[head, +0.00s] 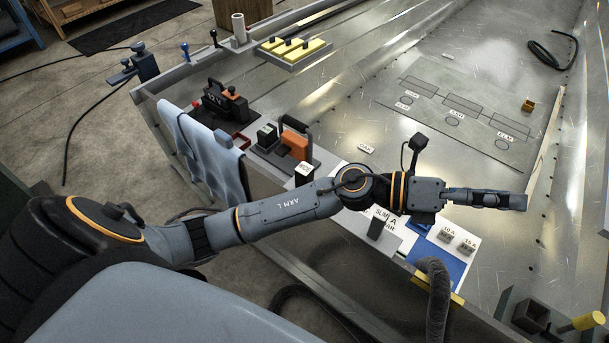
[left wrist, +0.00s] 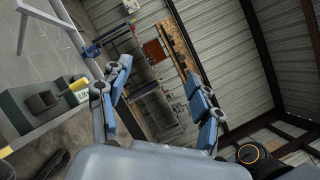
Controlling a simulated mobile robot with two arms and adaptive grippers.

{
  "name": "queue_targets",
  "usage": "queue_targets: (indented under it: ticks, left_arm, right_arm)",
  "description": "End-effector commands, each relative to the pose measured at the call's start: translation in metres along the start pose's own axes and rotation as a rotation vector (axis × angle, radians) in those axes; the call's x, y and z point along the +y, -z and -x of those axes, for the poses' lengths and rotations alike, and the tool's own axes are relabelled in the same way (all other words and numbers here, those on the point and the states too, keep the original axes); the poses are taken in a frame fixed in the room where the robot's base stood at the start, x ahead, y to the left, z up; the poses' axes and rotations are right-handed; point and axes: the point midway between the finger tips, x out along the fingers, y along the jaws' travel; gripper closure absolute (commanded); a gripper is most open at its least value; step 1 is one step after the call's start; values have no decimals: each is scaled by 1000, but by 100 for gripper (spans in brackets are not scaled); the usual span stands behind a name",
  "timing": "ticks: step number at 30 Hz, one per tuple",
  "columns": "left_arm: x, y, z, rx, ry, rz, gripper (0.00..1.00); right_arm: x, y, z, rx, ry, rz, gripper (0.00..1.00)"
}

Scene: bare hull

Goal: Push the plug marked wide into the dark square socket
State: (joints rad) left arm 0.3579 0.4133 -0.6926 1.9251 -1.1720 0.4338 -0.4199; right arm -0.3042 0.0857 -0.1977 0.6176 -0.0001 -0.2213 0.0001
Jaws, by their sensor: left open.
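My left gripper (head: 512,201) reaches across the bench from the left in the head view, over bare metal and holding nothing I can see. In the left wrist view its two blue fingers (left wrist: 158,72) stand wide apart with nothing between them. A dark block with a square opening (head: 530,316) sits at the lower right of the head view; it also shows at the left of the left wrist view (left wrist: 42,102), apart from the fingers. It may be the dark square socket. I cannot read "wide" on any part, so I cannot tell which is the plug.
A yellow-ended bar (head: 588,321) is beside the dark block. A small brass-coloured block (head: 528,105) and a black cable loop (head: 553,52) lie further back. The metal sheet between is mostly clear.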

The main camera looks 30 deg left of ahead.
Motion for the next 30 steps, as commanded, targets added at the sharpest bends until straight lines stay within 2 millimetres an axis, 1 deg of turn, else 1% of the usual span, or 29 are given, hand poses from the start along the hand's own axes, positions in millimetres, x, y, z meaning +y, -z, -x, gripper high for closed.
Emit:
queue_targets:
  ticks: [1, 2, 3, 5, 6, 7, 8, 9, 10, 11, 12, 14, 15, 18, 21, 23, 26, 30]
  left_arm:
    - [4, 25, -2, 190, 6, -163, 36]
    - [10, 41, 1, 307, 5, -253, 36]
    - [22, 59, 10, 463, -1, -367, 36]
    - [47, 80, 33, 703, -27, -524, 36]
    - [67, 86, 54, 865, -56, -619, 36]
    - [83, 88, 73, 987, -82, -682, 36]
    - [98, 85, 94, 1107, -115, -736, 36]
    - [117, 76, 122, 1264, -163, -797, 36]
    - [129, 66, 144, 1377, -204, -833, 36]
    - [140, 54, 166, 1483, -248, -860, 36]
    - [150, 35, 194, 1616, -308, -883, 36]
    - [157, 6, 231, 1788, -398, -893, 36]
    - [158, -13, 253, 1886, -456, -887, 36]
    - [154, -51, 292, 2061, -573, -853, 36]
    - [148, -71, 313, 2154, -643, -817, 36]
    - [149, -74, 321, 2179, -660, -803, 36]
    - [158, -69, 332, 2191, -665, -795, 36]
    - [178, -57, 348, 2189, -665, -794, 36]
  right_arm:
    - [0, 1, -1, 1, 0, 1, 60]
    - [0, 1, -1, 2, 1, 2, 60]
    - [-1, 2, -1, 3, 1, 2, 60]
    - [-1, 2, -2, 4, 1, 3, 60]
    - [-1, 3, -2, 4, 2, 3, 60]
    - [-1, 3, -2, 5, 2, 3, 60]
    - [-2, 3, -2, 6, 2, 3, 60]
    - [-2, 4, -3, 6, 3, 3, 60]
    - [-3, 4, -3, 7, 3, 2, 60]
    - [-3, 4, -3, 7, 4, 2, 60]
    - [-4, 5, -3, 8, 5, 2, 60]
    - [-6, 6, -4, 9, 7, 1, 60]
    - [-7, 6, -4, 10, 9, 0, 60]
    - [-10, 8, -4, 12, 12, -1, 60]
    - [-10, 8, -4, 12, 12, -1, 60]
    - [-10, 8, -4, 12, 12, -1, 60]
    - [-10, 8, -2, 12, 11, -1, 60]
    - [-7, 7, 0, 11, 9, -1, 60]
